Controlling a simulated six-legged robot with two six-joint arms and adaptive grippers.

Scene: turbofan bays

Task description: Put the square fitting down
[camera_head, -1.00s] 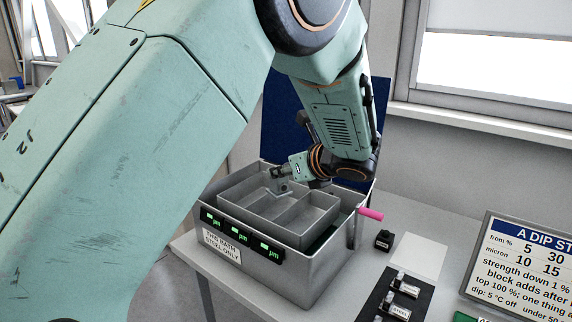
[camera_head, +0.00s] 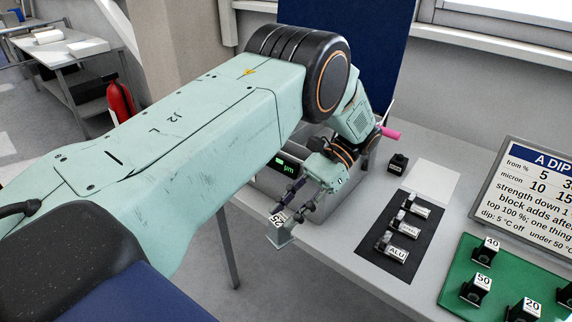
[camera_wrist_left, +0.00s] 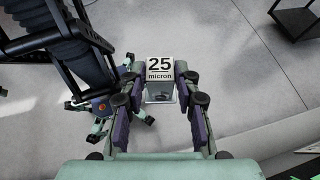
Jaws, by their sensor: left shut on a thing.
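My left gripper (camera_head: 291,213) is shut on a small grey fitting (camera_head: 279,238) with a white tag. In the left wrist view the tag (camera_wrist_left: 160,68) reads 25 micron, and the grey body of the fitting (camera_wrist_left: 161,92) shows between the fingers. The fitting hangs in the air just off the front edge of the table (camera_head: 345,236), with bare floor behind it in the wrist view. It touches nothing but the gripper. My right gripper is in neither view.
A green board (camera_head: 455,285) at the right holds black blocks tagged 40, 50 and 20. A black mat (camera_head: 382,268) carries several tagged pieces, one reading ALU. A blank white sheet (camera_head: 435,182) lies behind it. The metal bath (camera_head: 268,185) is mostly hidden behind my arm.

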